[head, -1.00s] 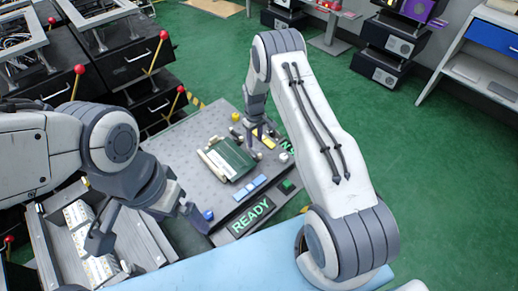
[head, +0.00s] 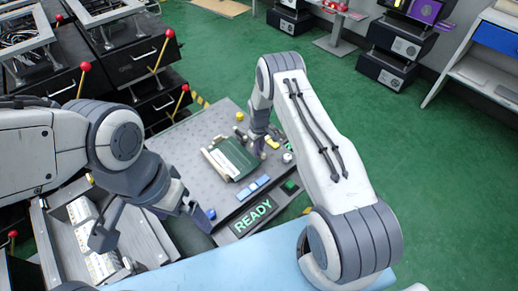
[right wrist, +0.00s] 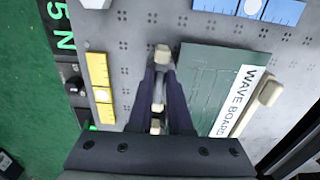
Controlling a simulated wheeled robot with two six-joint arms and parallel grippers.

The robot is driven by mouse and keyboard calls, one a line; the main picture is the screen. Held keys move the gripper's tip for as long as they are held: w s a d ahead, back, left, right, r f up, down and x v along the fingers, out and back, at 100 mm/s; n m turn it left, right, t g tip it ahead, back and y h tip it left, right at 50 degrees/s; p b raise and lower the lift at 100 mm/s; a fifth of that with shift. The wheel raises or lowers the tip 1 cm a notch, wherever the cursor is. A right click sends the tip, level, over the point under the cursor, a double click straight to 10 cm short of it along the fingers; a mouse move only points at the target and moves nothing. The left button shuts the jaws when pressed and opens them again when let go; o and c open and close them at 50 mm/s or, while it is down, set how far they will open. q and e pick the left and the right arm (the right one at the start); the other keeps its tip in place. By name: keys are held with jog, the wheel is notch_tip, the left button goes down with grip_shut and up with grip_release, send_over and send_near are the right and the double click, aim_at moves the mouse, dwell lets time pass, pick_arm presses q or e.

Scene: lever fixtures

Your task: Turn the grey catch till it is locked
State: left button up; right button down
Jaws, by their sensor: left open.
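A pale grey-beige bar (right wrist: 162,54), possibly the catch, lies along the left edge of the green "WAVE BOARD" (right wrist: 208,85) in the right wrist view. The board (head: 229,160) also shows on the grey perforated panel (head: 195,135) in the head view. My right gripper (right wrist: 160,78) has its dark fingers pointing down on both sides of this bar; whether they grip it is unclear. In the head view, the right gripper (head: 259,145) is at the board's right edge. My left gripper (head: 150,224) is open, with its fingers spread near the panel's front left.
A second beige bar (right wrist: 262,100) lies along the board's other side. Blue blocks (head: 253,188), a yellow block (right wrist: 99,84) and a blue knob (head: 211,214) are nearby. A lit READY sign (head: 251,216) is at the panel's front. An open tray (head: 88,225) stands left.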

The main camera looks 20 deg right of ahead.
jog(key=shift+m, duration=0.4)
jog(key=m+b, duration=0.1)
jog(key=m, duration=0.1)
jog(key=shift+m+b, duration=0.3)
jog(key=shift+m, duration=0.1)
jog(key=m+b, duration=0.1)
jog(key=m, duration=0.3)
jog(key=shift+m, duration=0.3)
jog(key=m+b, duration=0.1)
jog(key=m, duration=0.8)
jog(key=shift+b, duration=0.4)
jog(key=shift+m, duration=0.5)
jog(key=c, duration=0.8)
grip_release()
jog(key=shift+c, duration=0.2)
